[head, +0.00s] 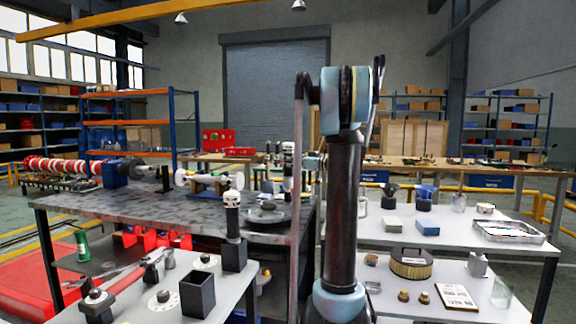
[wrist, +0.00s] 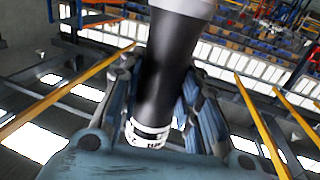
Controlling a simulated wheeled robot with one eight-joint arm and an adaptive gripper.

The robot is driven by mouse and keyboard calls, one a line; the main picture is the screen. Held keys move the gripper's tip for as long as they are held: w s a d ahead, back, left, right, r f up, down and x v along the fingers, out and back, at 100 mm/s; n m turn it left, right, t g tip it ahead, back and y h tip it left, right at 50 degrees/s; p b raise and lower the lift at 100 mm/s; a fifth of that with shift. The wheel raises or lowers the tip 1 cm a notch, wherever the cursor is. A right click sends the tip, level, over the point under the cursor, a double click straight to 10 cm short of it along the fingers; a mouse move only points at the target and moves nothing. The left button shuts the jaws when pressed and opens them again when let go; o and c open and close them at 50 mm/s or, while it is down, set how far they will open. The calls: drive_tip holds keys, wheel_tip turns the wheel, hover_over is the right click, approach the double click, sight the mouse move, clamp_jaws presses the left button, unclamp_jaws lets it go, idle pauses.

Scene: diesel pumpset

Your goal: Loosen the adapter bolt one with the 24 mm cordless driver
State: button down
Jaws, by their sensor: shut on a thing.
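My gripper (wrist: 165,100) shows in the wrist view with its blue-grey fingers closed on both sides of a black cylindrical tool (wrist: 172,55). The tool has a white band with dark marks at its near end and a pale grey part at the top edge; I take it to be the cordless driver, but its size label is not readable. The gripper and held tool are not clearly visible in the head view, where my arm stands upright. I cannot make out adapter bolt one in either view.
In the head view, a similar black and white tool (head: 233,216) stands in a black holder beside an empty square black holder (head: 198,294). A dark workbench (head: 85,207) bears shafts and machine parts. A white table (head: 395,240) with small parts is at right.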

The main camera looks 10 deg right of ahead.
drive_tip(key=shift+f, duration=0.75)
idle(2.0)
drive_tip(key=shift+r, duration=0.35)
idle(1.5)
